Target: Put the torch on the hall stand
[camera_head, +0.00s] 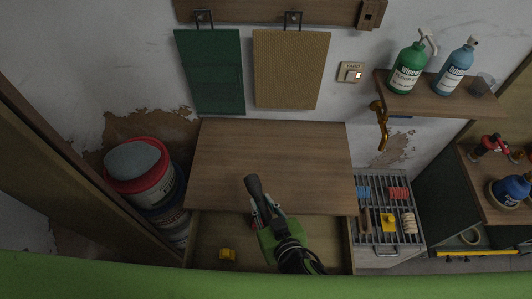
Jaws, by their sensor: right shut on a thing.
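My right gripper (268,212) is shut on a dark, elongated object that looks like the torch (253,186). The torch's dark end points up in the picture, over the front part of a wooden top that looks like the hall stand (225,150). I cannot tell whether the torch touches the top. The gripper is near the top's front edge, and its arm comes in from below. The wooden top is bare apart from the torch and gripper over it. My left gripper is not in view.
An open drawer (210,232) below the top holds a small yellow object (227,254). Stacked tubs (140,170) stand at left. A wire rack (380,238) with small items is at right. A wall shelf (430,100) carries a green bottle (406,72) and a blue bottle (455,72).

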